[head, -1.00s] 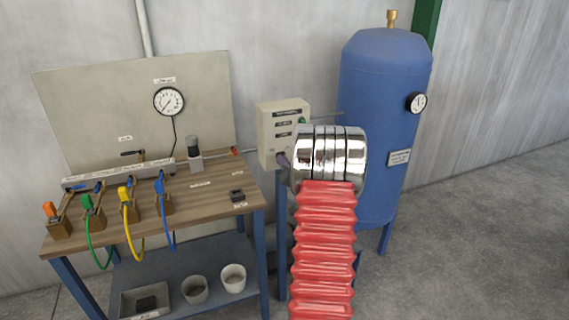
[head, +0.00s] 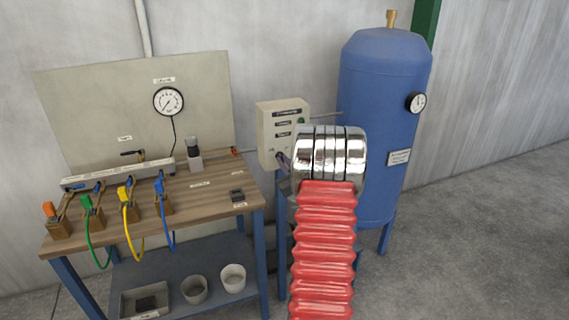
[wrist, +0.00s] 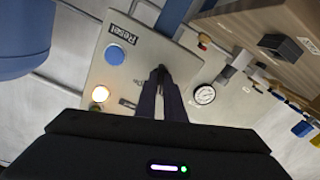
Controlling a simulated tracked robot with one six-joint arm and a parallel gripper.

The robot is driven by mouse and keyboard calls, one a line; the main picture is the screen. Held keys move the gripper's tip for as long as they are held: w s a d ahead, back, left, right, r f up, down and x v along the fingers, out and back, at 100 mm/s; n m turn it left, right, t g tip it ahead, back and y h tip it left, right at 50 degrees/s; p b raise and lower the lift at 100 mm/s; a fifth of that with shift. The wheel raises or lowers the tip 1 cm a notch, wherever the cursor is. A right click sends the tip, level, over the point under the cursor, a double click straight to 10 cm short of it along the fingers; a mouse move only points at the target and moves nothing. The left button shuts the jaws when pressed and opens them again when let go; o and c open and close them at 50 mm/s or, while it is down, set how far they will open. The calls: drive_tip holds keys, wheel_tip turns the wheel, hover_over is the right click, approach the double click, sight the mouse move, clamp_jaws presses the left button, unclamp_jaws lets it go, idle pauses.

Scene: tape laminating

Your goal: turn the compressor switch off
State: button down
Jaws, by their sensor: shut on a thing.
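In the wrist view the box face (wrist: 125,75) shows a blue button, a label reading "Reset" and a glowing lamp (wrist: 100,93). The dark compressor switch (wrist: 161,72) is at my fingertips, largely covered by them. My gripper (wrist: 160,85) is shut on it at the box face. In the head view my gripper (head: 284,161) touches the box's lower front, partly hidden by my arm. The switch's position cannot be read.
The blue tank (head: 382,130) with a gauge stands right of the box. The workbench (head: 215,190) at left carries clamps, coloured hoses and a small dark block. A gauge (head: 168,101) hangs on the panel behind. The floor at right is clear.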

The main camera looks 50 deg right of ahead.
drive_tip(key=n, duration=0.5)
drive_tip(key=shift+s+f, duration=0.2)
drive_tip(key=shift+f, duration=0.1)
drive_tip(key=c, duration=2.2)
unclamp_jaws()
drive_tip(key=o, duration=0.3)
drive_tip(key=shift+w+r, duration=0.1)
drive_tip(key=shift+r, duration=0.1)
drive_tip(key=shift+o, duration=0.2)
drive_tip(key=v, duration=1.3)
drive_tip(key=shift+s+a, duration=0.15)
drive_tip(key=shift+s, duration=0.2)
drive_tip(key=shift+f, duration=0.1)
